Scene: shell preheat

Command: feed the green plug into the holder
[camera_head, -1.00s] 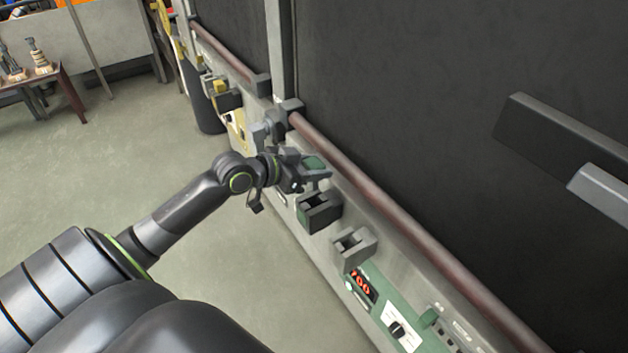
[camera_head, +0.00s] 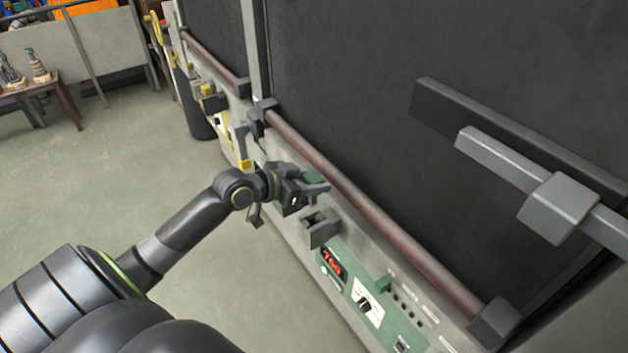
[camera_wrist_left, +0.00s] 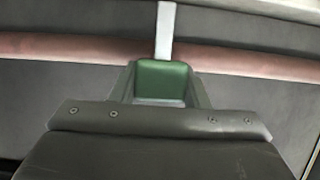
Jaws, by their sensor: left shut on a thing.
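The green plug (camera_head: 314,178) is between the fingers of my left gripper (camera_head: 312,184) in the head view. My left gripper is shut on it, beside the oven's front panel and just under the red-brown rail. In the left wrist view the green plug (camera_wrist_left: 162,80) shows between the two grey fingers. A grey open-topped holder (camera_head: 320,228) sticks out of the panel, just below and right of the gripper. A dark holder with green inside, seen earlier, is now hidden behind the gripper. I cannot tell whether the plug touches it. My right gripper is not in view.
The red-brown rail (camera_head: 365,205) runs along the panel close to the gripper. A green control panel (camera_head: 395,320) with a red display (camera_head: 332,262) lies below the grey holder. A grey bar handle (camera_head: 500,160) stands out at right. The floor at left is clear.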

